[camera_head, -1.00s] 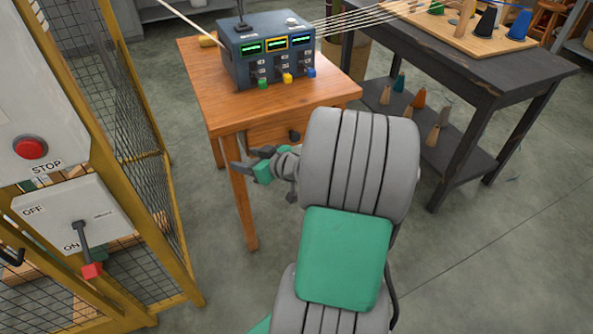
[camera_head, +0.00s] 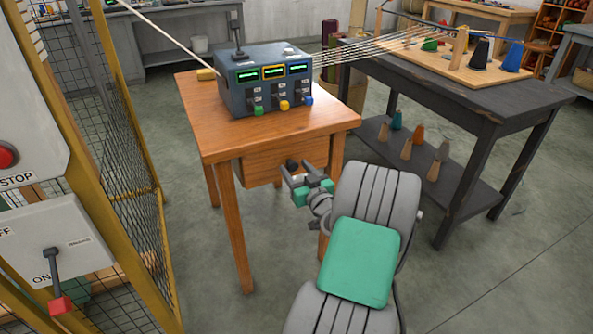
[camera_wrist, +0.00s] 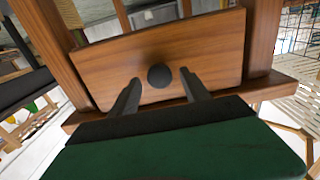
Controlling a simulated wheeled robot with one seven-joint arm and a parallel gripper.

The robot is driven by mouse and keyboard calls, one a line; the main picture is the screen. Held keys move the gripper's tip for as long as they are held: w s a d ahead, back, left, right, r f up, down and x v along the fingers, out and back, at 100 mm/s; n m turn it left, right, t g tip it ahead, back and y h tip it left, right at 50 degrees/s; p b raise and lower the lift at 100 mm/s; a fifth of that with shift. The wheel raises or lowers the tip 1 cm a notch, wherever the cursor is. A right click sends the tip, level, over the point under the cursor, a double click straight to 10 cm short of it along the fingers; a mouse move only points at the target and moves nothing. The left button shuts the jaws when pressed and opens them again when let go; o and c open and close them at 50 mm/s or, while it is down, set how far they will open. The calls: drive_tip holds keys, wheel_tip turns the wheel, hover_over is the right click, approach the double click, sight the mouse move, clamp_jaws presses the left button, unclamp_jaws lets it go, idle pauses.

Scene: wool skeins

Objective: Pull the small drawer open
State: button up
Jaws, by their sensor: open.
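The small drawer (camera_head: 262,165) is set under the top of the wooden table (camera_head: 330,117), and its front looks closed in the head view. Its dark round knob (camera_head: 291,164) is on the front. In the wrist view the drawer front (camera_wrist: 210,52) fills the upper middle, with the knob (camera_wrist: 160,76) at its centre. My gripper (camera_head: 306,178) is just in front of the knob. In the wrist view my gripper (camera_wrist: 160,88) is open, its fingers on either side of the knob's lower edge. Whether they touch the knob cannot be told.
A dark blue control box (camera_head: 265,80) with screens and coloured levers stands on the table. A yellow-framed mesh fence (camera_head: 120,150) with a lever panel (camera_head: 50,250) is at left. A dark workbench (camera_head: 440,90) with cones is at right. Grey floor is open between.

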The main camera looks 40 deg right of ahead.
drive_tip(key=shift+c, duration=0.2)
clamp_jaws()
idle(0.3)
idle(0.8)
